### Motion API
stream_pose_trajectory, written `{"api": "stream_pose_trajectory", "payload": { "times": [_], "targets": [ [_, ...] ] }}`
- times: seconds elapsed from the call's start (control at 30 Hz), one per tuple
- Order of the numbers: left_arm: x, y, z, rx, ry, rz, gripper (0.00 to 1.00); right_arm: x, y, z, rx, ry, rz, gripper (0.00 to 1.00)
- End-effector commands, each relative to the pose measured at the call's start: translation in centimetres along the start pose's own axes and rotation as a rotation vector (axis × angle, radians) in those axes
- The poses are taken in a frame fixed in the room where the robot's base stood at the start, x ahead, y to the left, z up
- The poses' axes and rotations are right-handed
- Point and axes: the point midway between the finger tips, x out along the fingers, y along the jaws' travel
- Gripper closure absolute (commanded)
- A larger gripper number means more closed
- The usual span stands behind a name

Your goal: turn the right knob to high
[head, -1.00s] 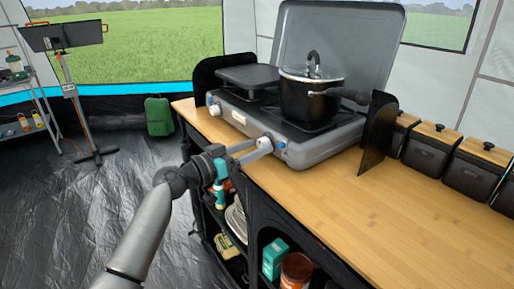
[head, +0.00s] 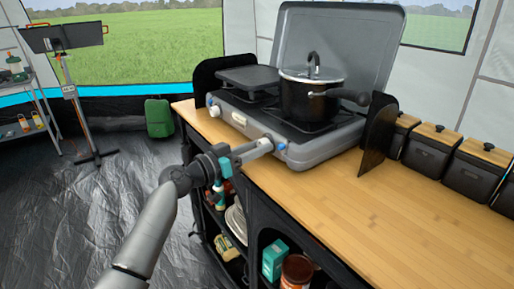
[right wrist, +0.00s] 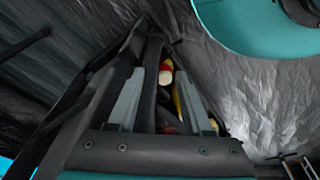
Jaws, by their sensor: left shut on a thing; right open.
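The grey camping stove (head: 318,147) stands on the wooden counter with its lid raised. Its right knob (head: 266,145) is pale and sits on the front panel, mostly hidden by my fingers. My left gripper (head: 262,147) is shut on this knob. The fingers now appear in line, one largely covering the other, so the knob's pointing direction is hidden. The left knob (head: 214,110) is free on the same panel. My right gripper (right wrist: 162,100) is open and empty in the right wrist view, away from the stove.
A black lidded pot (head: 311,97) stands on the right burner and a dark griddle (head: 247,76) on the left. Dark windscreen panels flank the stove. Canisters (head: 432,147) line the counter's back. The counter (head: 400,225) is clear at front right. Open shelves lie below.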

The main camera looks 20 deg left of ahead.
Motion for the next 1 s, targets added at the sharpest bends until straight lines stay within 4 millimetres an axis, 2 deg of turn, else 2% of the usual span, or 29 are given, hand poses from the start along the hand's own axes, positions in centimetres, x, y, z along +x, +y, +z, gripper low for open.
{"api": "stream_pose_trajectory", "payload": {
  "times": [0.03,0.1,0.57,0.77,1.0],
  "targets": [
    [0.0,0.0,0.0,0.000,-0.001,0.000,0.92,0.0,0.0,0.0,0.000,0.000,0.000,0.50],
    [0.0,0.0,0.0,0.000,-0.001,0.000,1.00,0.0,0.0,0.0,0.000,-0.001,0.000,0.50],
    [0.0,0.0,0.0,-0.050,-0.004,-0.001,1.00,0.0,0.0,-0.2,0.000,0.005,0.000,0.50],
    [0.0,0.0,-0.1,-0.169,-0.010,-0.003,1.00,0.5,0.1,0.2,0.000,0.004,0.001,0.50],
    [0.0,-0.1,-0.1,-0.385,-0.022,-0.005,1.00,1.9,0.7,1.2,-0.006,-0.001,0.010,0.50]
  ]
}}
